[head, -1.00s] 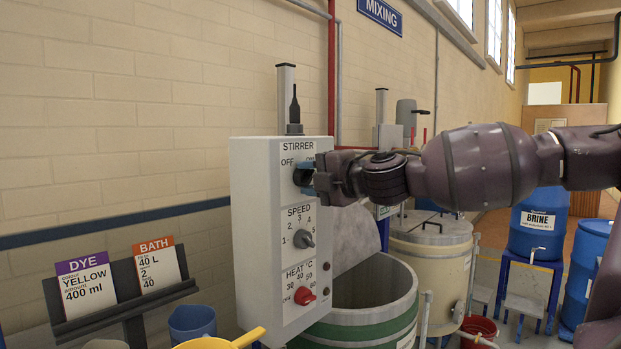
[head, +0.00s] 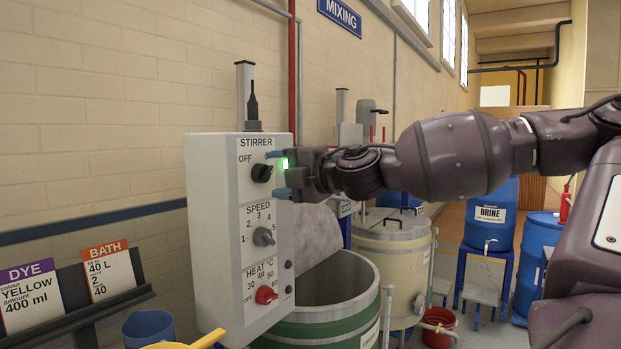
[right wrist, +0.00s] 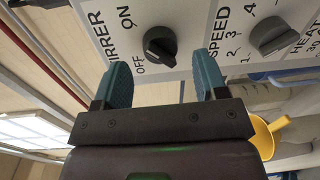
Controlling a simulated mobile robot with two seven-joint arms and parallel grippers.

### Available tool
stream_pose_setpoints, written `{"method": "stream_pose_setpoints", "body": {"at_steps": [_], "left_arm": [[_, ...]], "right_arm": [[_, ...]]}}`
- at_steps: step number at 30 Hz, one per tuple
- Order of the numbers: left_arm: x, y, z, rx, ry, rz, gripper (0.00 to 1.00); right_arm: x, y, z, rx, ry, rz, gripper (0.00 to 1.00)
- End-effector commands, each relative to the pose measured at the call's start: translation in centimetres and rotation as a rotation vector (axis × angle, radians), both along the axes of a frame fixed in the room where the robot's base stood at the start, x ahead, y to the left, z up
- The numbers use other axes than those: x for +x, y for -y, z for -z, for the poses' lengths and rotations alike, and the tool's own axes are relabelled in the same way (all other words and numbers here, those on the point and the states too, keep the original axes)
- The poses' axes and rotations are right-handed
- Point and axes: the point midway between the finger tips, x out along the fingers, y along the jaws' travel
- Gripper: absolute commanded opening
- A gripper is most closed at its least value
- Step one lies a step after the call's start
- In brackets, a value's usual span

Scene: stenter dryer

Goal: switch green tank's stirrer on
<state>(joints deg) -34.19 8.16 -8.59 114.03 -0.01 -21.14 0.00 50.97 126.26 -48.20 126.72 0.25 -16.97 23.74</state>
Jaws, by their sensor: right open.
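The white control panel (head: 208,215) stands at the green tank (head: 330,333), which has a green band below its grey rim. The knob also shows in the right wrist view (right wrist: 160,45), ahead of the two teal fingers. My right gripper (head: 281,174) is open and empty, just off the knob, and hides the ON label in the head view. My left gripper is not in view.
The speed knob (head: 264,236) and red heat knob (head: 266,295) sit below on the panel. A dye and bath card stand (head: 75,315) is at the left. A beige tank (head: 395,260), a red bucket (head: 438,325) and blue brine barrels (head: 490,218) stand to the right.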

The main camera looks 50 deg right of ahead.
Motion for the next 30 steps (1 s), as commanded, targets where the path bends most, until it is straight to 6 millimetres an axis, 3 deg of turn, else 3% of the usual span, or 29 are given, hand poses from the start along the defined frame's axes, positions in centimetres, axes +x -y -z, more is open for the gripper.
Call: {"method": "stream_pose_setpoints", "body": {"at_steps": [18, 30], "left_arm": [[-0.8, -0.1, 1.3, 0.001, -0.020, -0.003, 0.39], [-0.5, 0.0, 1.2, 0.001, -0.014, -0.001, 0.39]], "right_arm": [[-6.7, 0.6, -0.6, -0.001, 0.001, 0.000, 0.66], [-7.9, 0.7, -0.6, 0.001, 0.000, -0.001, 0.66]]}}
